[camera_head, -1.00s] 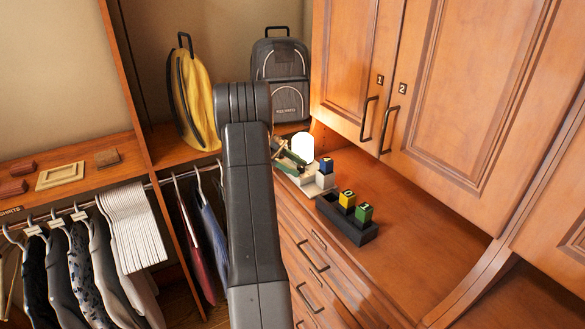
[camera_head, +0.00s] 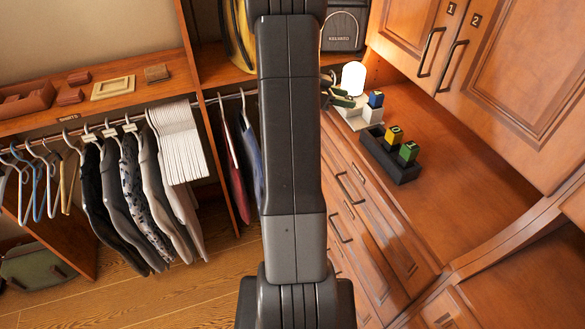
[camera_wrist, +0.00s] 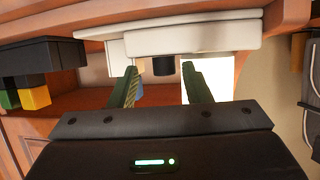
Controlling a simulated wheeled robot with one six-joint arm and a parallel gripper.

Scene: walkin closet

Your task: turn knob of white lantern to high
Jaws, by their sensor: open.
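The white lantern shows in the head view as a glowing white globe (camera_head: 353,77) at the back of the wooden counter. In the wrist view, which looks upside down, its bright globe (camera_wrist: 214,76) hangs below a pale base (camera_wrist: 192,40). A short dark knob (camera_wrist: 163,66) sticks out from the base. My gripper (camera_wrist: 159,69) is open, with its green fingers apart on either side of the knob in the picture. I cannot tell whether they touch it. In the head view my arm hides part of the scene, and only green finger parts show beside the lantern.
A white block (camera_head: 372,113) and a blue block (camera_head: 376,99) stand close right of the lantern. A black tray (camera_head: 383,160) holds yellow and green blocks nearer. The counter (camera_head: 440,195) to its right is bare. Cabinet doors (camera_head: 510,60) rise above.

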